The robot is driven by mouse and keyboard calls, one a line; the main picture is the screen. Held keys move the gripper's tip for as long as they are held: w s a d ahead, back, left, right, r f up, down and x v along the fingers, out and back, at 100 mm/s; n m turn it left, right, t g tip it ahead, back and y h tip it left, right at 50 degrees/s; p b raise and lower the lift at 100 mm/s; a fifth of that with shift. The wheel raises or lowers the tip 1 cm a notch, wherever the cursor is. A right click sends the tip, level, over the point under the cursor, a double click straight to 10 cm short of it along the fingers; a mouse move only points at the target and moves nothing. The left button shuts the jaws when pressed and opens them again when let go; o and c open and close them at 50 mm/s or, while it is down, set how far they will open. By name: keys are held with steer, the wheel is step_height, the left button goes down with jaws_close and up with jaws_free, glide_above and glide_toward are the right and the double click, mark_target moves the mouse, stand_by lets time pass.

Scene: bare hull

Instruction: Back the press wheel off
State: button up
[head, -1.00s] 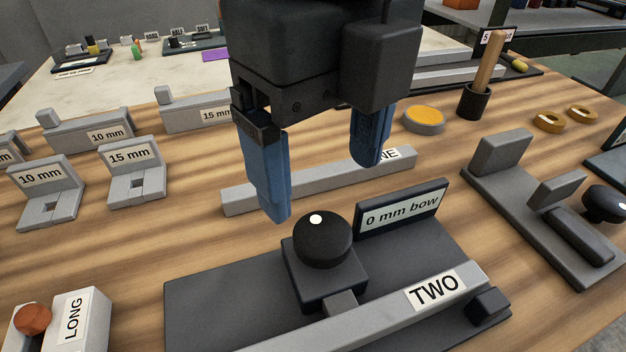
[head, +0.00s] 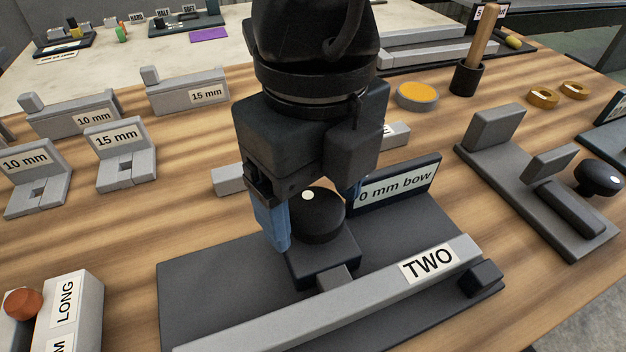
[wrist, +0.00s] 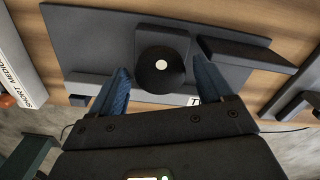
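The press wheel is a round black knob (head: 318,218) with a white dot, on a dark block of the press; it also shows in the wrist view (wrist: 161,78). The grey bar marked TWO (head: 350,300) runs across the dark base plate (head: 205,290) in front of the block. My gripper (head: 312,222) points down over the wheel with its blue fingers spread, one on each side. In the wrist view my gripper (wrist: 160,68) shows gaps between wheel and both fingers. The right finger is partly hidden in the head view.
The sign "0 mm bow" (head: 400,187) stands close behind the wheel, near my right finger. A second dark fixture with a knob (head: 598,178) is at right. Grey gauge blocks (head: 125,155) stand at left. A block marked LONG (head: 75,310) is at front left.

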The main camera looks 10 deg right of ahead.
steer(key=c, duration=0.9)
steer(key=shift+c, duration=0.2)
steer(key=shift+f+b, duration=0.1)
steer(key=shift+b, duration=0.25)
